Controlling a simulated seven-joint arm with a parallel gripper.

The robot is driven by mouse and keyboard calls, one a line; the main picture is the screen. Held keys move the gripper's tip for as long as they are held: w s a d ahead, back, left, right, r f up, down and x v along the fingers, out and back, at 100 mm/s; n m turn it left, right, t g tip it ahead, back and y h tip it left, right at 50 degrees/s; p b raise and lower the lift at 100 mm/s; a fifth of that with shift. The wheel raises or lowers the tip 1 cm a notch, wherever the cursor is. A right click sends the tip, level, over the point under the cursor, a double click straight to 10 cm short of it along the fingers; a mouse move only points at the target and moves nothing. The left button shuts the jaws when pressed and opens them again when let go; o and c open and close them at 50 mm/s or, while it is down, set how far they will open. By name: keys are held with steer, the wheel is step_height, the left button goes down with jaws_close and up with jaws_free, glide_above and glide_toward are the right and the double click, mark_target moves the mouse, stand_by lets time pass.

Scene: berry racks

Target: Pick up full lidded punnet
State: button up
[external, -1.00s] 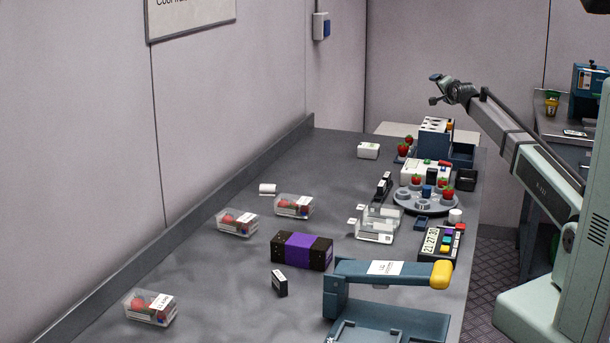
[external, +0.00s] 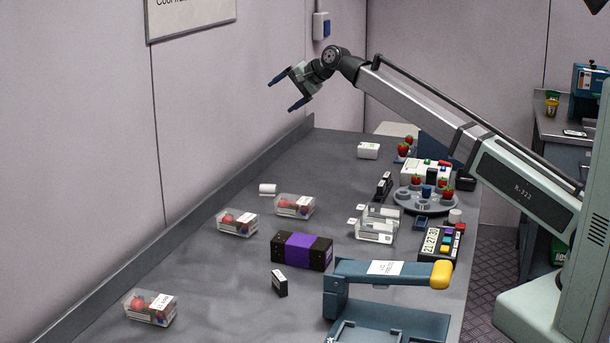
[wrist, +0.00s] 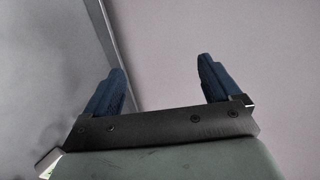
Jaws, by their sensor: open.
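Three clear punnets with red berries and lids bearing white labels lie on the grey bench. One punnet (external: 237,223) is at the left, another punnet (external: 294,206) is just to its right and farther back, and a third punnet (external: 150,307) is at the front left. My gripper (external: 281,93) is open and empty, high above the far part of the bench near the wall. In the wrist view my gripper's blue fingers (wrist: 160,80) are spread apart with nothing between them. No punnet shows in the wrist view.
A black and purple box (external: 302,251) lies mid-bench, with a small black block (external: 279,283) before it. A blue lever-armed device (external: 385,272) stands at the front. Clear empty containers (external: 377,224) and a round berry rack (external: 422,203) are at the right. The front-left bench is mostly clear.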

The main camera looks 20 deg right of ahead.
steer(key=s+a+f+n+g, duration=0.25)
steer(key=s+a, duration=0.35)
steer(key=a, duration=0.3)
steer(key=n+g+h, duration=0.6)
steer(key=n+h, duration=0.1)
steer(key=n, duration=0.7)
glide_above(237, 215)
step_height(237, 215, down, 7)
steer(key=shift+m, duration=0.25)
steer(key=f, duration=0.7)
steer(key=shift+s+d+f, duration=0.15)
steer(key=shift+d+f, duration=0.1)
steer(key=shift+f, duration=0.05)
steer(key=shift+a+f, duration=0.15)
steer(key=shift+f, duration=1.25)
steer(key=shift+a+f, duration=0.15)
steer(key=shift+f, duration=1.2)
steer(key=c, duration=1.1)
steer(key=shift+o, duration=0.2)
